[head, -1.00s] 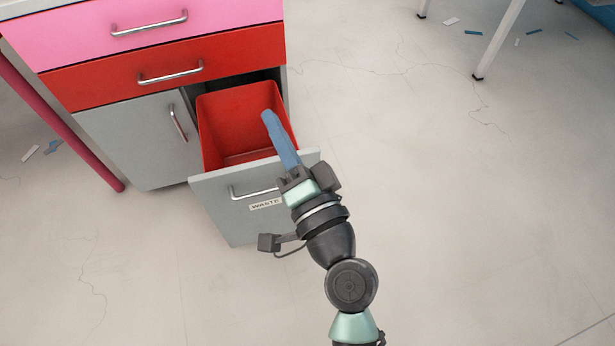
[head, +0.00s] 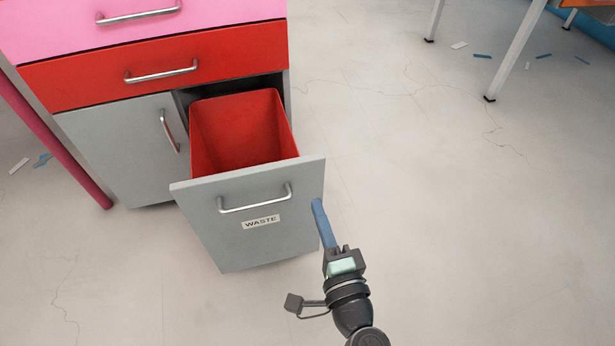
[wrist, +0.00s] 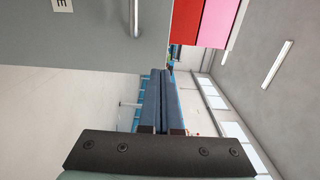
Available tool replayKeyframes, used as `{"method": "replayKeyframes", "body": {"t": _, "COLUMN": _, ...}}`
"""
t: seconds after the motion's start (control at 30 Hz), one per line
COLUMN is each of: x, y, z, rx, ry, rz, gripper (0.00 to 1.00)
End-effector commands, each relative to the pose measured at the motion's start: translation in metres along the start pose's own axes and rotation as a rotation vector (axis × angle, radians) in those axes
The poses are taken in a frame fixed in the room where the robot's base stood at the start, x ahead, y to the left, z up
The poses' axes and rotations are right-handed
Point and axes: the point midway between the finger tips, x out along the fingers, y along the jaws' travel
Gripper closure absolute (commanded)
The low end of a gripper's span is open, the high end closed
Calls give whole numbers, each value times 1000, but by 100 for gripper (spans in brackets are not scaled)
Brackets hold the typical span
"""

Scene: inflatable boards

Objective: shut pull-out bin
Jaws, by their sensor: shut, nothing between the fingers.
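The pull-out bin has a grey front panel (head: 255,240) with a metal handle (head: 254,199) and a WASTE label (head: 261,222). It stands out from the cabinet, and its red container (head: 238,135) is open at the top and looks empty. My gripper (head: 317,202) has long blue fingers that are shut together with nothing between them. It is by the right edge of the front panel; I cannot tell whether it touches. In the wrist view my closed fingers (wrist: 160,75) point past the panel (wrist: 60,38), which fills the upper left.
Above the bin are a red drawer (head: 200,66) and a pink drawer, both shut. A grey cupboard door (head: 115,150) is left of the bin, beside a pink leg (head: 60,145). Table legs (head: 510,60) stand at the upper right. The floor to the right is open.

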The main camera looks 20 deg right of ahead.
Motion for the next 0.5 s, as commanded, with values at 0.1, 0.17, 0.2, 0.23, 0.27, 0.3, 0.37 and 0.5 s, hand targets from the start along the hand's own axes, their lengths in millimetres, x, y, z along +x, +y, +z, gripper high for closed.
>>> {"method": "replayKeyframes", "body": {"t": 0.1, "x": 24, "y": -2, "z": 1, "rx": 0, "ry": -2, "rz": -3, "gripper": 100}}
{"method": "replayKeyframes", "body": {"t": 0.17, "x": 35, "y": -1, "z": 0, "rx": 1, "ry": -1, "rz": -3, "gripper": 100}}
{"method": "replayKeyframes", "body": {"t": 0.2, "x": 42, "y": -1, "z": 0, "rx": 1, "ry": -1, "rz": -3, "gripper": 100}}
{"method": "replayKeyframes", "body": {"t": 0.23, "x": 47, "y": -1, "z": 1, "rx": 2, "ry": -1, "rz": -2, "gripper": 100}}
{"method": "replayKeyframes", "body": {"t": 0.27, "x": 52, "y": -1, "z": 0, "rx": 2, "ry": 0, "rz": -3, "gripper": 100}}
{"method": "replayKeyframes", "body": {"t": 0.3, "x": 57, "y": 0, "z": 0, "rx": 1, "ry": 0, "rz": -2, "gripper": 100}}
{"method": "replayKeyframes", "body": {"t": 0.37, "x": 65, "y": -1, "z": 0, "rx": 1, "ry": 0, "rz": -2, "gripper": 100}}
{"method": "replayKeyframes", "body": {"t": 0.5, "x": 77, "y": 0, "z": 0, "rx": 0, "ry": 0, "rz": -1, "gripper": 100}}
